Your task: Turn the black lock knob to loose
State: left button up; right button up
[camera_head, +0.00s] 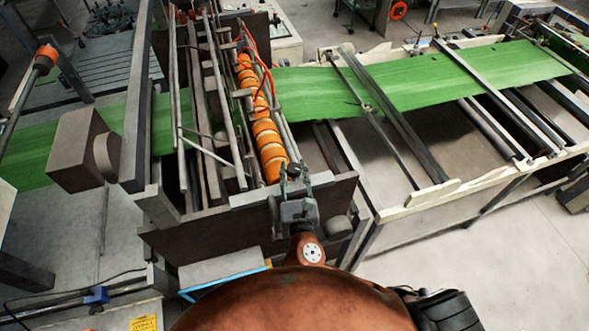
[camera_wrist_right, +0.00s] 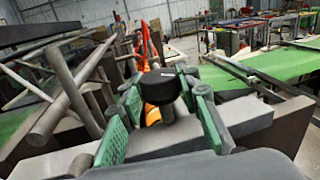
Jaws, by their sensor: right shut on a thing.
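The black lock knob (camera_wrist_right: 160,86) has a round dark cap on a short grey stem. In the right wrist view it stands between the green-padded fingers of my right gripper (camera_wrist_right: 165,105), which is shut on it. In the head view my right gripper (camera_head: 294,174) reaches the near end of the orange roller row, and its fingers mostly hide the knob there. Whether the knob is loose or tight cannot be told. My left gripper is not in view.
Orange rollers (camera_head: 266,132) with red hoses run away from the gripper. Green sack web (camera_head: 420,83) passes through the machine. Metal bars (camera_head: 185,95) stand left of the rollers; a cream-railed frame (camera_head: 448,192) lies right. Open floor (camera_head: 500,265) shows at lower right.

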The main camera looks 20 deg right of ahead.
jog(key=c, duration=0.4)
jog(key=shift+o, duration=0.2)
